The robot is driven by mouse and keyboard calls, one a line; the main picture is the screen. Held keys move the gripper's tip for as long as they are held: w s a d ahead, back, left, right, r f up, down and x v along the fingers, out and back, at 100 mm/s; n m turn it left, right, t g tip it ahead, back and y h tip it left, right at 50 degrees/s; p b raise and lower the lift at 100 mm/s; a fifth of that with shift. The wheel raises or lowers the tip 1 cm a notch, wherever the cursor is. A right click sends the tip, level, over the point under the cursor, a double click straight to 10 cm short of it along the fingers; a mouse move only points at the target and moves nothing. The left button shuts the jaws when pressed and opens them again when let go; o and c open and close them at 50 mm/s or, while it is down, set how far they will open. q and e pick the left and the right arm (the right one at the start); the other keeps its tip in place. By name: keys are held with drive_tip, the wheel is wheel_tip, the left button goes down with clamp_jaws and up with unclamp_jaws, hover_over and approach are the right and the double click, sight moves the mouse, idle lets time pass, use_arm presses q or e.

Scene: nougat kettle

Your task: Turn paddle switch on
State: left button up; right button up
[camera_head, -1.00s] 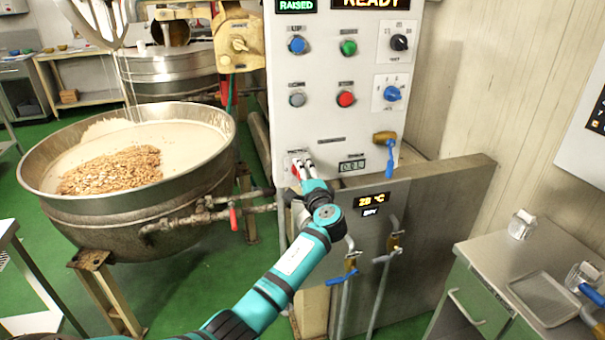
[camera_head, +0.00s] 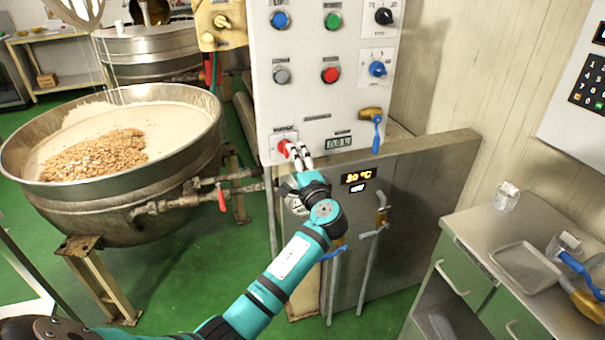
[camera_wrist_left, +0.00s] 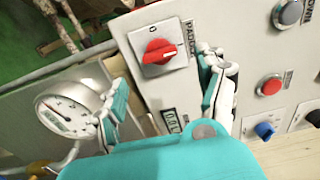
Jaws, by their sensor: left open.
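The paddle switch is a red rotary knob on a grey square plate, low on the left of the white control panel. In the head view the knob (camera_head: 285,147) shows just left of my gripper's fingertips. I cannot tell whether a finger touches the plate. My right gripper is not in view.
The white panel (camera_head: 300,100) carries several other knobs and buttons, including a red button (camera_head: 330,75). A round gauge (camera_wrist_left: 68,110) is close to one finger in the wrist view. A large kettle (camera_head: 120,160) stands left. A steel counter (camera_head: 525,240) is at right.

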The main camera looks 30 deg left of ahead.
use_arm(q)
drive_tip(key=v, duration=0.5)
drive_tip(key=shift+s+d, duration=0.25)
drive_tip(key=shift+d, duration=0.05)
